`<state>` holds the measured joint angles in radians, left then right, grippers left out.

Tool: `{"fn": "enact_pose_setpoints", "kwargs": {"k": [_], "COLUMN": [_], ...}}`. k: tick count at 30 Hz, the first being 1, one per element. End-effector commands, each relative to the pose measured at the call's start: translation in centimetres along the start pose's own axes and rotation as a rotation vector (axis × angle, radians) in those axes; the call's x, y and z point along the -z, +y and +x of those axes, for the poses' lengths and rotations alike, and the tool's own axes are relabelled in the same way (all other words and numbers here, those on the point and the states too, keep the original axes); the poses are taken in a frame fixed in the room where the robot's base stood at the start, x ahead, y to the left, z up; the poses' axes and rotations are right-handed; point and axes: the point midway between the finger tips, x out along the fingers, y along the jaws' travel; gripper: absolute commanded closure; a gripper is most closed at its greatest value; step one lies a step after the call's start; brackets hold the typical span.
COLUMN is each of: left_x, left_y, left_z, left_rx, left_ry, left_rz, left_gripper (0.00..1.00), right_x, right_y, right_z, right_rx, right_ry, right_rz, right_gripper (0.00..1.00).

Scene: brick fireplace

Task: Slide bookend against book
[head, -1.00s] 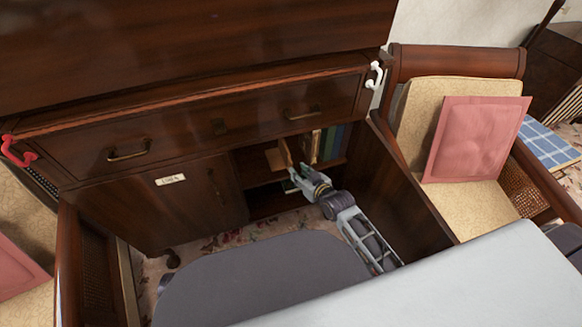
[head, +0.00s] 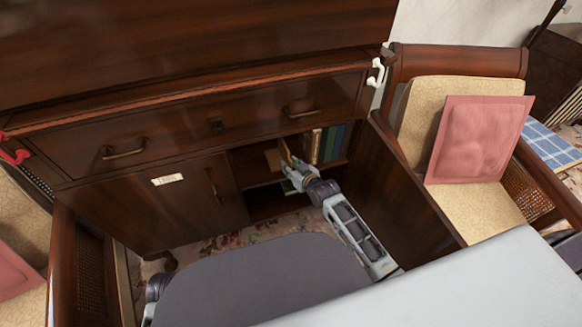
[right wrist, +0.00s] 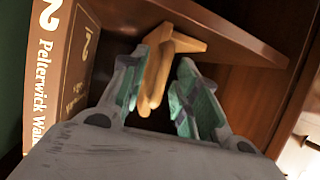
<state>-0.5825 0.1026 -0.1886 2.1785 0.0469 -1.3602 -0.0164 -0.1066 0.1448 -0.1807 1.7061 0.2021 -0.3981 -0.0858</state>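The wooden bookend (head: 285,151) stands on the upper shelf of the open cabinet, left of the books, with its light base (head: 272,159) to the left. In the right wrist view the tan bookend (right wrist: 168,48) is between my fingers. The brown-spined book (right wrist: 68,75), lettered "Pelterwick", stands at the left there. In the head view a tan book (head: 315,146) begins the row. My right gripper (head: 293,178) is at the shelf front; in the wrist view its fingers (right wrist: 163,85) are apart around the bookend, with a gap at the right finger. My left gripper is out of view.
Several darker books (head: 335,143) stand right of the tan one. The open cabinet door (head: 415,180) flanks my right arm. The shut left door (head: 160,205) and the drawer (head: 210,125) border the opening. An armchair with a pink cushion (head: 478,138) stands at the right.

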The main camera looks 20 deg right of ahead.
Motion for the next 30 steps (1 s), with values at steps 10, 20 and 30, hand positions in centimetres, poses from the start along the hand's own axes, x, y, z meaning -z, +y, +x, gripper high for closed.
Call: {"fn": "enact_pose_setpoints", "kwargs": {"k": [10, 20, 30], "left_x": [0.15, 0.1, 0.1], "left_y": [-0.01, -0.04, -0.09], "left_z": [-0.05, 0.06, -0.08], "left_rx": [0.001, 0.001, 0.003], "left_ry": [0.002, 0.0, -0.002], "left_rz": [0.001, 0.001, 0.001], "left_gripper": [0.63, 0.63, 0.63], "right_x": [0.05, 0.04, 0.0], "right_y": [0.0, 0.0, 0.77], "right_z": [0.03, 0.02, -0.13], "right_rx": [0.0, 0.0, -0.001], "right_ry": [0.0, 0.0, -0.001], "right_rz": [0.0, -0.002, -0.008], "right_gripper": [0.78, 1.0, 1.0]}}
